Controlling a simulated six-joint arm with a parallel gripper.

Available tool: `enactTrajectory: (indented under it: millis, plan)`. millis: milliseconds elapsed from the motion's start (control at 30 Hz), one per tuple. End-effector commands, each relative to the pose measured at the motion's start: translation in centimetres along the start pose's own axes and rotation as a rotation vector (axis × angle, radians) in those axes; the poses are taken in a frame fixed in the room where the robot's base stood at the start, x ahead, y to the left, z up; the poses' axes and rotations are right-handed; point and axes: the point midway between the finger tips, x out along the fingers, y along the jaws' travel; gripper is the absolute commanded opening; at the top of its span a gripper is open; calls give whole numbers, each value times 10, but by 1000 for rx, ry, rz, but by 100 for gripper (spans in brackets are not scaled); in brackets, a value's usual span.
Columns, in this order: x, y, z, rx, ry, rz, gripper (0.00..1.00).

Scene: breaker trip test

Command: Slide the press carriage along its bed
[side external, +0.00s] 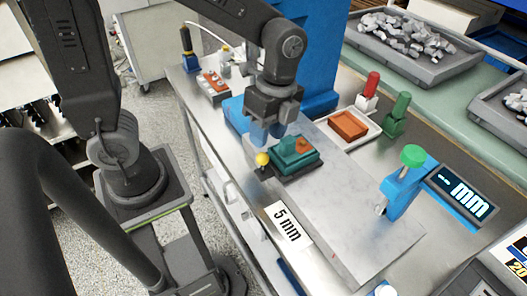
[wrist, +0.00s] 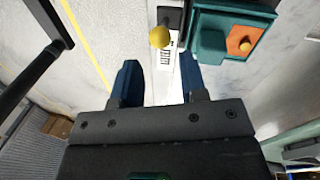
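The press carriage (side external: 291,160) is a teal block with an orange pad on top, on a dark base. It sits on a long pale grey slab, apparently the bed (side external: 355,205). A yellow ball knob (side external: 262,159) on a dark stub sticks out at its left side. My gripper (side external: 268,135) is above and behind the knob, partly overlapping the carriage's back edge. In the wrist view its blue fingers (wrist: 158,62) are apart with nothing between them. The knob (wrist: 159,37) shows just beyond the gap, and the teal carriage (wrist: 210,45) is at its right.
A "5 mm" label (side external: 288,225) lies in front of the carriage. A blue gauge with a green knob (side external: 413,156) and an "mm" display (side external: 462,192) stands right. A blue column (side external: 310,60) rises behind. An orange block (side external: 348,125) lies in a white tray. The slab's front is clear.

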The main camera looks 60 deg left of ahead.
Motion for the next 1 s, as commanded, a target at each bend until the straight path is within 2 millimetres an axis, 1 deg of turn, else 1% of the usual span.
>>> enactTrajectory:
  millis: [33, 100, 200, 300, 467, 700, 767, 1000]
  plan:
    - [11, 1, 0, 0, -2, 5, 39]
    - [23, 1, 0, 0, -2, 5, 39]
    - [38, 0, 0, 0, -1, 3, 39]
    - [48, 0, 0, 0, 0, 1, 39]
    - [56, 0, 0, 0, 0, -1, 39]
    - [56, 0, 0, 0, 1, -2, 39]
    - [56, 0, 0, 0, 1, -2, 36]
    - [56, 0, 0, 0, 1, -2, 12]
